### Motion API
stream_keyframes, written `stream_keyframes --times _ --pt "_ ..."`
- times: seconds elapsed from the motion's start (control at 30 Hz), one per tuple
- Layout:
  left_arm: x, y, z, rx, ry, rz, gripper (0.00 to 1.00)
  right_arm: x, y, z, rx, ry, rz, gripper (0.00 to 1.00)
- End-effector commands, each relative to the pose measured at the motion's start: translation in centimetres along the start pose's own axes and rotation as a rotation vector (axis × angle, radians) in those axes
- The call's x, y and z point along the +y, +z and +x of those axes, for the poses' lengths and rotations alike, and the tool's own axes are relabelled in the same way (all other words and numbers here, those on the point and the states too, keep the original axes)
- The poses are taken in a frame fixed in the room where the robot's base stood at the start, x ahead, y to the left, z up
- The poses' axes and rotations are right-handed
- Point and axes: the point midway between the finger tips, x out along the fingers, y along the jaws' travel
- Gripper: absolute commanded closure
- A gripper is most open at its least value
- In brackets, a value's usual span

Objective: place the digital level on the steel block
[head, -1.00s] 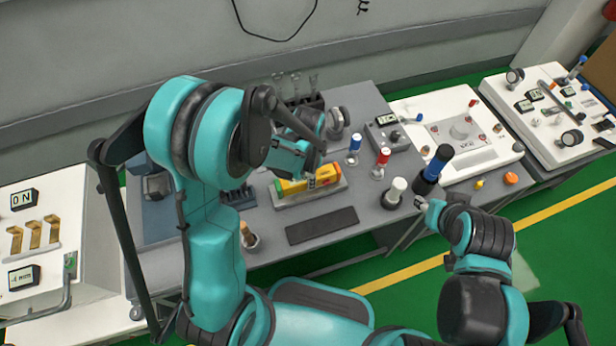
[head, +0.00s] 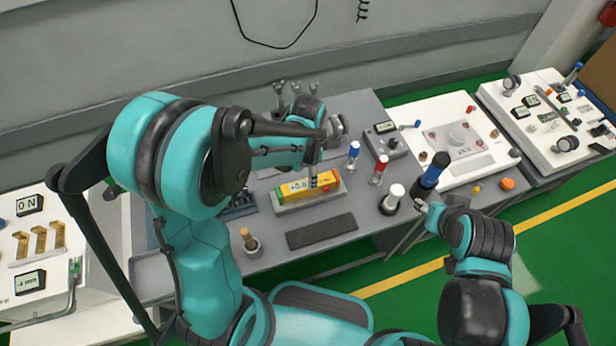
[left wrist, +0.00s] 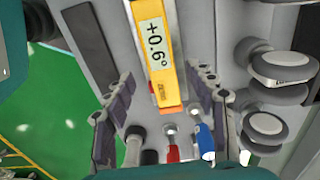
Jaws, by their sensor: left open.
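The digital level (head: 298,188) is a yellow bar with an orange end and a display. It lies on the light grey steel block (head: 325,198) in the head view. The left wrist view shows the level (left wrist: 158,60) from above, its display reading about +0.9°, with the block (left wrist: 135,42) along its side. My left gripper (head: 314,165) is above the level in the head view. In the left wrist view its two fingers (left wrist: 157,95) are spread wide on either side of the level's orange end, apart from it. My right gripper (head: 421,206) is at the table's front edge, its jaws unclear.
A dark flat plate (head: 321,231) lies in front of the block. Blue (head: 354,150), red (head: 380,165) and white-topped (head: 395,196) upright pieces stand to the right. A small pot with a wooden-handled piece (head: 250,241) stands to the left. White carts flank the table.

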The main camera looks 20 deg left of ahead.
Motion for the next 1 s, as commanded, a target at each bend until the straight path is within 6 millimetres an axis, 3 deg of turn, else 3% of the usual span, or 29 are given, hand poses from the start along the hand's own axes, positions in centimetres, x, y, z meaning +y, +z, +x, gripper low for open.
stream_keyframes --times 0.03,0.13,0.47,0.8,1.0 --pt "0.0 0.0 -1.5 0.000 0.000 0.000 0.44 0.0 -0.4 -0.6 0.000 0.000 0.000 0.60" --pt "0.0 0.0 -3.2 0.000 0.000 0.000 0.44 0.0 -0.8 -1.1 0.000 0.000 0.000 0.60" --pt "0.3 0.7 -6.7 0.026 -0.029 -0.059 0.44 0.0 -1.1 -1.5 0.000 0.000 0.000 0.60" --pt "3.1 5.7 -13.7 0.275 -0.213 -0.535 0.44 0.0 -1.0 -1.5 0.000 0.000 0.000 0.60" --pt "5.0 8.4 -15.5 0.453 -0.280 -0.795 0.44 0.0 -1.0 -1.5 0.000 0.000 0.000 0.60"
